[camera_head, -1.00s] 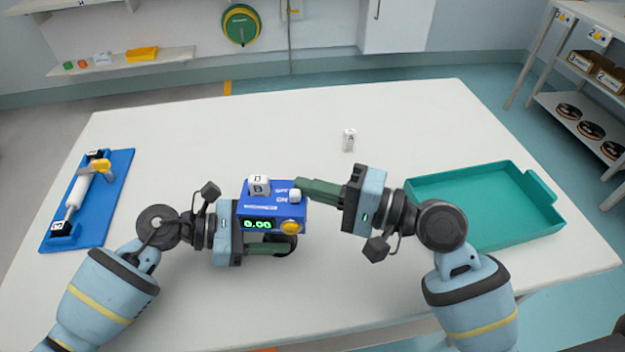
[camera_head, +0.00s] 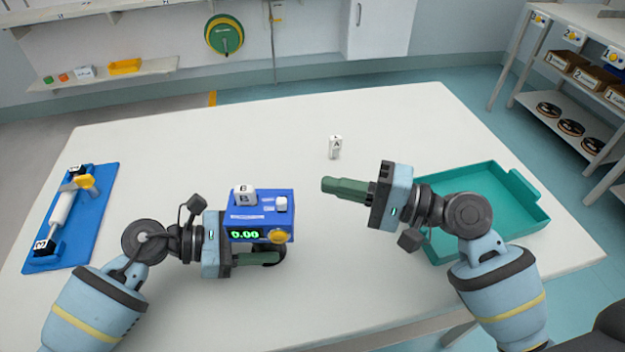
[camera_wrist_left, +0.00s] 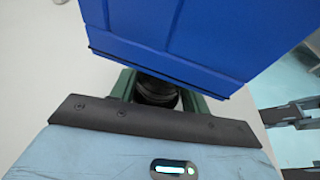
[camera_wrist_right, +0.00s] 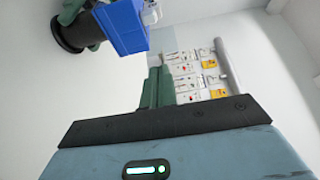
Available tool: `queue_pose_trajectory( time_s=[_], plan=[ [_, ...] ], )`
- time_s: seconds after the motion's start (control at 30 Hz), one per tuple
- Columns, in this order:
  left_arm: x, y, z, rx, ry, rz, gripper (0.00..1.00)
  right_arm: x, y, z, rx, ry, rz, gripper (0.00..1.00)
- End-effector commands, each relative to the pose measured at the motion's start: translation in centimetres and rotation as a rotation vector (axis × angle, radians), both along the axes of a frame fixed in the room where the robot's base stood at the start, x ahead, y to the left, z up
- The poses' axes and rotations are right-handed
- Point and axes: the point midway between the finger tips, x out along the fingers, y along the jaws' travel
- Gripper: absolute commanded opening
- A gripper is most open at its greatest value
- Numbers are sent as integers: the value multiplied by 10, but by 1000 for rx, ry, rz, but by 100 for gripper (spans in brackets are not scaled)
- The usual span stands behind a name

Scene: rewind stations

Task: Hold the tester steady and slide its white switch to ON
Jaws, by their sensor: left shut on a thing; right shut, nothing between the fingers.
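The tester (camera_head: 258,220) is a blue box with a green display reading 0.00 and a yellow knob (camera_head: 278,236) in front. Its white switch (camera_head: 281,204) stands at the right of the top, beside small markings too blurred to tell its setting. A white block marked B (camera_head: 243,196) sits at the top's back left. My left gripper (camera_head: 268,259) is shut on the tester's black stem (camera_wrist_left: 157,92), under the box, which looks level. My right gripper (camera_head: 326,185) is shut and empty, right of the tester and apart from the switch. The tester also shows in the right wrist view (camera_wrist_right: 125,25).
A white cell marked A (camera_head: 335,147) stands alone behind the grippers. A teal tray (camera_head: 520,222) lies at the right, partly behind my right arm. A blue board (camera_head: 85,222) with a white cylinder and yellow lever lies at the left.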

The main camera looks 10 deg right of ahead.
Motion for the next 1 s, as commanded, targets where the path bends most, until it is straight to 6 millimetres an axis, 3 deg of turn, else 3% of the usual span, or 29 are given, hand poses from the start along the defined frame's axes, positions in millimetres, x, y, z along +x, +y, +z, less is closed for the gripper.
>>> queue_pose_trajectory(
  time_s=[0.23,0.7,0.73,0.9,1.0],
  plan=[
    [0,0,0,0,0,-1,33,-14,-24,0,-2,0,0,0],
    [-1,0,0,-1,1,-2,33,-16,-28,0,0,-1,0,0],
    [-1,0,0,-1,1,-2,47,-16,-28,0,0,-1,0,0],
    [-1,-1,0,-1,0,-1,70,-16,-28,0,0,-1,0,0],
    [0,0,0,-1,0,-1,71,-16,-28,0,0,-1,0,0]
  ],
)
